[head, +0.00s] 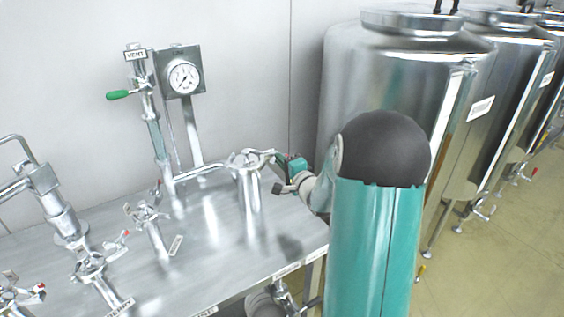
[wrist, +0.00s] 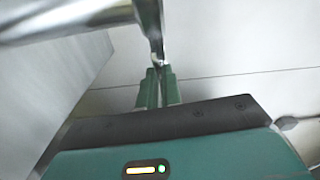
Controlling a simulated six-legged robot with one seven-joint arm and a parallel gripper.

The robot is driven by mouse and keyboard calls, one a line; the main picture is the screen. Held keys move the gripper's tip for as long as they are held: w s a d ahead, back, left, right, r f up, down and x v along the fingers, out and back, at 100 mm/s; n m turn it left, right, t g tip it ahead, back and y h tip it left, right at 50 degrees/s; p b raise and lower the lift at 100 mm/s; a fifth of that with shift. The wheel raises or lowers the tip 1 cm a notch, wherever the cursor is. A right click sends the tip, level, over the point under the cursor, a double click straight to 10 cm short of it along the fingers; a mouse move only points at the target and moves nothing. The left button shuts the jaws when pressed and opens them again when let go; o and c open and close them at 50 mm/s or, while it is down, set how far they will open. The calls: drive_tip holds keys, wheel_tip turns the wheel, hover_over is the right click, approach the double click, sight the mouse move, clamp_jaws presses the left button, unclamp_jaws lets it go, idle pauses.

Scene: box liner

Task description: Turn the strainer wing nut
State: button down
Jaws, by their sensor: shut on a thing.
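The strainer (head: 249,190) is a shiny upright metal cylinder with a clamped top, standing on the steel bench. A metal piece, the wing nut (head: 264,153), sticks out at the right of its top. My gripper (head: 281,160) reaches in from the right at that height, partly hidden by my arm. In the wrist view my gripper (wrist: 158,70) has its two green fingers close together. They are shut at the lower end of a shiny metal part, the wing nut (wrist: 150,25). The exact contact is small and blurred.
A pressure gauge (head: 184,77) and a green-handled vent valve (head: 118,95) stand behind on the bench (head: 212,260). Several valves and pipes fill the left side. Large steel tanks (head: 400,80) stand at the right. The floor (head: 490,260) right of my arm is mostly clear.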

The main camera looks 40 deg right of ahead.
drive_tip(key=shift+m, duration=0.5)
drive_tip(key=c, duration=1.6)
unclamp_jaws()
drive_tip(key=shift+s, duration=0.1)
drive_tip(key=s, duration=0.9)
drive_tip(key=s+a, duration=0.1)
drive_tip(key=s, duration=0.3)
drive_tip(key=shift+s+a, duration=0.1)
drive_tip(key=shift+s, duration=0.2)
